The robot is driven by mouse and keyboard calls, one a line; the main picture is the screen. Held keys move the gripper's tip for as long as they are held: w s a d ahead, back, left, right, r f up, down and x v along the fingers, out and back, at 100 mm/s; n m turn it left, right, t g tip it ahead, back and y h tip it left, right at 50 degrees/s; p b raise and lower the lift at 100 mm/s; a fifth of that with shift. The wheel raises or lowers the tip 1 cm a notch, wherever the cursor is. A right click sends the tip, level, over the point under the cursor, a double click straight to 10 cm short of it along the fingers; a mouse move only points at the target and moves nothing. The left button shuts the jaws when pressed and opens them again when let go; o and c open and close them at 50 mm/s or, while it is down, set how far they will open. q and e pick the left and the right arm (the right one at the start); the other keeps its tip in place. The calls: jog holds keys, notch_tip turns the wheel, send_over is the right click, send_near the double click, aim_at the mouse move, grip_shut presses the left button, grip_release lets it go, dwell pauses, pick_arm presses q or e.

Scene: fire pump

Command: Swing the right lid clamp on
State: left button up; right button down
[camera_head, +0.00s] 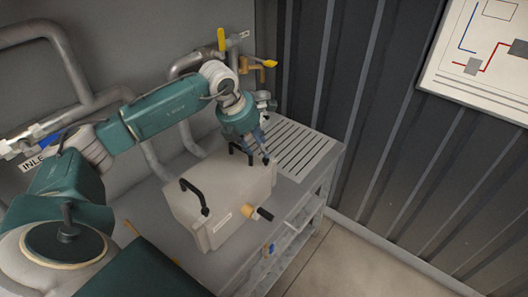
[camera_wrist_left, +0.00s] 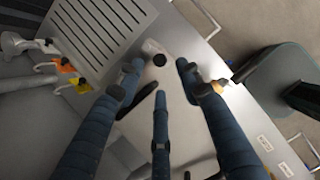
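A beige box-shaped pump housing (camera_head: 225,205) stands on the grey bench. A black bent clamp arm (camera_head: 196,193) rises at its left end. Another black clamp piece (camera_head: 236,148) shows at its right end, partly hidden by my left gripper. My left gripper (camera_head: 262,156) points down over that right end. In the left wrist view my left gripper (camera_wrist_left: 159,75) has its blue fingers spread apart. A black bar (camera_wrist_left: 145,103) lies between the left and middle fingers, and a dark round piece (camera_wrist_left: 159,60) lies beyond the tips. I cannot tell whether any finger touches them. My right gripper is not in view.
An orange and black knob (camera_head: 257,212) sticks out from the housing's front. A slatted grate (camera_head: 300,148) lies to the right on the bench. Pipes and yellow-handled valves (camera_head: 268,63) stand behind. Open floor (camera_head: 335,265) lies at the front right.

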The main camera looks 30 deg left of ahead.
aim_at(264, 160)
pick_arm(q)
jog(key=p+x, duration=0.1)
jog(key=x, duration=0.3)
jog(key=shift+w+f, duration=0.25)
jog(key=shift+p+x, duration=0.35)
jog(key=shift+x, duration=0.4)
grip_shut()
